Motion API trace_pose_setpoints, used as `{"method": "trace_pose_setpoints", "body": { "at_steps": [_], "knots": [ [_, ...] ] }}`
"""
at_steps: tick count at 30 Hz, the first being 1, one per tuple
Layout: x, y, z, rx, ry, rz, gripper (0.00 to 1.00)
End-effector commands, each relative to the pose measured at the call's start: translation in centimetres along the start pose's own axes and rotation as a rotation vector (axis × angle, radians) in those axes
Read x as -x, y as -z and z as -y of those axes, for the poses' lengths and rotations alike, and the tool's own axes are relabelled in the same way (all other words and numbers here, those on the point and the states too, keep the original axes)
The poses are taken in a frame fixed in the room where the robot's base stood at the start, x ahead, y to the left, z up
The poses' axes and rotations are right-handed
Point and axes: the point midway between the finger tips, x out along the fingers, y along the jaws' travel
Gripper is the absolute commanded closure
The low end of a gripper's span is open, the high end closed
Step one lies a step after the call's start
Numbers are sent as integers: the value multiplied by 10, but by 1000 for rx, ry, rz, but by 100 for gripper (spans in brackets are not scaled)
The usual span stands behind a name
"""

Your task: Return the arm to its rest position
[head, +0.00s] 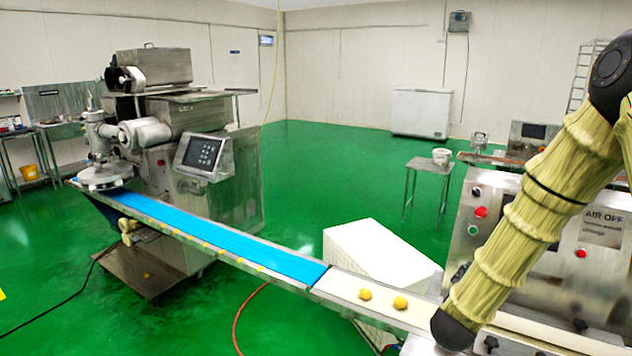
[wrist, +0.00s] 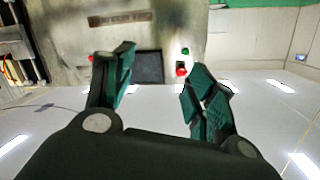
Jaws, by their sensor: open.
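My arm (head: 530,215), in a wrinkled yellowish sleeve, crosses the right side of the head view. It runs from the upper right edge down to a dark joint near the bottom. My gripper does not show in the head view. In the wrist view my gripper (wrist: 158,78) has its two dark green fingers spread apart, with nothing between them. Beyond the fingers is a metal panel (wrist: 172,35) with a red button and a green button. The wrist picture looks upside down, with ceiling lights low in it.
An encrusting machine (head: 165,140) stands at the left, with a blue conveyor belt (head: 225,240) leading to a pale belt. Two yellow dough balls (head: 400,302) lie on the pale belt. A steel control cabinet (head: 500,235) stands behind my arm. Green floor (head: 330,180) is open in the middle.

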Motion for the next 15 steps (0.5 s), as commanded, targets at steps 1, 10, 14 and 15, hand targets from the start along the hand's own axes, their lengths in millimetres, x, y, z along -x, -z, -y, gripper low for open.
{"method": "trace_pose_setpoints", "body": {
  "at_steps": [1,10,14,15],
  "knots": [
    [3,-13,-4,19,6,27,44],
    [35,-121,-37,180,59,270,44],
    [66,-184,-65,279,88,430,44],
    [77,-202,-74,308,95,479,44]
  ]
}}
